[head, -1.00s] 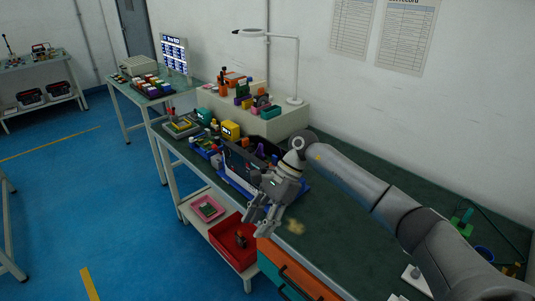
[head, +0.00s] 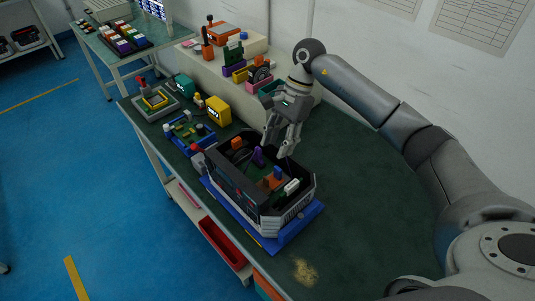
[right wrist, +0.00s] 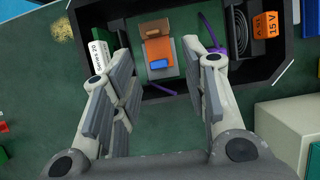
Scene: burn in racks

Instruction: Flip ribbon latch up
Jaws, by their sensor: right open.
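A dark open-topped device case (head: 238,183) sits on a blue tray (head: 284,238) on the green bench. Inside is an orange part with a small blue piece (head: 277,172), perhaps the ribbon latch; I cannot tell whether it is up or down. In the right wrist view, the blue piece (right wrist: 160,63) lies before the orange-brown part (right wrist: 155,45). My right gripper (head: 277,148) is open and empty, above the case's back edge. In the right wrist view, its fingers (right wrist: 167,62) stand apart on either side of the orange part. My left gripper is not in view.
In the case are a white labelled block (right wrist: 101,52), purple cable (right wrist: 212,32), dark coil (right wrist: 236,30) and orange 15V block (right wrist: 267,25). A blue parts tray (head: 187,137) and yellow box (head: 218,111) stand left. The bench's right part (head: 370,200) is clear.

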